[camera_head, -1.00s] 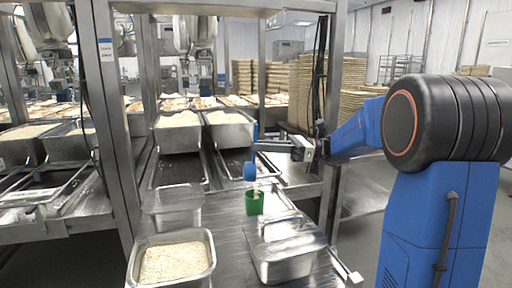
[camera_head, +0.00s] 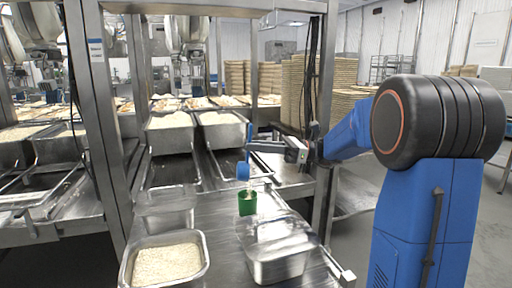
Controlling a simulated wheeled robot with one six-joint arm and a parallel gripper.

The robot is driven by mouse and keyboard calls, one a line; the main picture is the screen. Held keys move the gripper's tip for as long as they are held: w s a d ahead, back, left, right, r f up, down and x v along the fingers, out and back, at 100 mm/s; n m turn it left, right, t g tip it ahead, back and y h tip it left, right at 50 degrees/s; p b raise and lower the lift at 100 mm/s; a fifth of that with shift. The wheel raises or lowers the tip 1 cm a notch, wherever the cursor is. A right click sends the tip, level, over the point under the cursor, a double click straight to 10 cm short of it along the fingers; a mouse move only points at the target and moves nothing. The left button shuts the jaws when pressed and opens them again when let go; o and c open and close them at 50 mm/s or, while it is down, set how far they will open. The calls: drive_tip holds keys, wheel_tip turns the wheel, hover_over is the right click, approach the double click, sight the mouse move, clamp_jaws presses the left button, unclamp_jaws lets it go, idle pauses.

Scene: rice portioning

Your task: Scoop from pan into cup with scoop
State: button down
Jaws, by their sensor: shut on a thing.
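My gripper (camera_head: 256,147) is shut on the blue scoop (camera_head: 243,171), whose round bowl hangs below the fingers. The bowl is tilted close above the green cup (camera_head: 247,204), which stands upright on the metal table. Whether rice is in the scoop or in the cup is too small to tell. The metal pan (camera_head: 126,268) stands at the front left of the table and holds pale rice (camera_head: 168,264). My gripper is well behind and to the right of the pan.
A lidded metal container (camera_head: 279,262) stands right of the pan, in front of the cup. A clear empty-looking container (camera_head: 165,212) stands behind the pan. Steel posts (camera_head: 98,120) rise at left and right. Rice-filled bins (camera_head: 170,141) stand farther back.

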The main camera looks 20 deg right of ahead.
drive_tip(key=shift+r, duration=0.1)
wheel_tip(320, 180, up, 8)
drive_tip(key=g+h, duration=0.2)
drive_tip(key=h, duration=1.4)
drive_tip(key=shift+g, duration=0.4)
